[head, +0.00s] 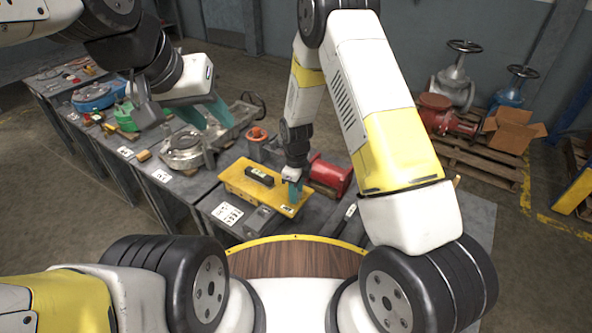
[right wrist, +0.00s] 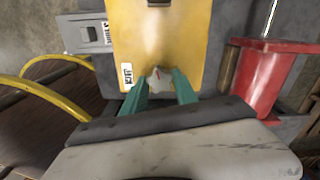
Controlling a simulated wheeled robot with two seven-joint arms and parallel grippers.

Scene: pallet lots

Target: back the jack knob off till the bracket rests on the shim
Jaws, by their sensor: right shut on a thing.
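A small pale grey knob (right wrist: 157,74) with a red mark sits on the face of a yellow unit (right wrist: 160,35) in the right wrist view. My right gripper (right wrist: 160,85) has its teal fingers on either side of the knob and is shut on it. In the head view my right gripper (head: 295,191) is at the right end of the yellow unit (head: 238,184) and hides the knob. My left gripper (head: 206,113) is open and empty above the benches, well left of the unit. I cannot make out the bracket or the shim in either view.
A red flanged part (head: 330,174) stands close right of my right gripper, and shows in the right wrist view (right wrist: 262,75). Pallets with valves and a cardboard box (head: 512,129) stand at the right.

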